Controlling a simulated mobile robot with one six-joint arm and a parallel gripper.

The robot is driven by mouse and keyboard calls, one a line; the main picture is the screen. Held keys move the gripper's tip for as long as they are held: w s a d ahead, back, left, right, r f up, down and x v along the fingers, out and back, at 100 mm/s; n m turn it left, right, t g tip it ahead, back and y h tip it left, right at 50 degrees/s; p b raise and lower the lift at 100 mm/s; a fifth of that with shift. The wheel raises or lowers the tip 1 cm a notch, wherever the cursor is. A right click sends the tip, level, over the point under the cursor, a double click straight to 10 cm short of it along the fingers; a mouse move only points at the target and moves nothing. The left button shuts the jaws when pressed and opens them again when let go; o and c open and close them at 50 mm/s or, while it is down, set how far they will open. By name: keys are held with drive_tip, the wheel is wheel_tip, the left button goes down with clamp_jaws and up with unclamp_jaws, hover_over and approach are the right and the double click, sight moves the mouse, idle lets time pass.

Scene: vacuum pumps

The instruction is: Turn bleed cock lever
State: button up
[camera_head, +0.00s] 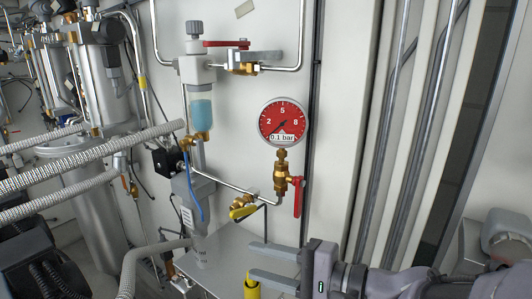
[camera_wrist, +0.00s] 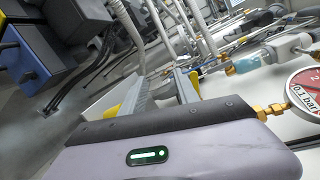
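The pictures do not label the bleed cock lever. A red lever (camera_head: 298,197) hangs down beside the brass valve under the red gauge. Another red lever (camera_head: 226,43) lies level at the top, near a brass valve (camera_head: 241,68). My gripper (camera_head: 252,261) is open and empty, its two fingers pointing left, below the yellow lever and the hanging red lever. The wrist view shows my gripper's body in front; the levers are hard to make out there.
The red gauge (camera_head: 283,122) reads 0.1 bar on its label and also shows in the wrist view (camera_wrist: 306,92). Ribbed hoses (camera_head: 75,170) cross the left side. Vertical pipes (camera_head: 385,130) run at right.

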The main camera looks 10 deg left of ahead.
sight(241, 211)
drive_tip(key=w+r+m+t+p, duration=0.1)
drive_tip(key=w+r+m+t, duration=0.15)
drive_tip(key=w+r, duration=0.2)
drive_tip(key=w+x, duration=0.1)
drive_tip(key=x, duration=1.1)
drive_tip(key=shift+d+f+n+y, duration=0.2)
drive_tip(key=shift+d+n+y, duration=0.05)
drive_tip(key=shift+n+y, duration=0.15)
drive_tip(key=shift+s+t, duration=0.1)
drive_tip(key=shift+t, duration=0.15)
clamp_jaws()
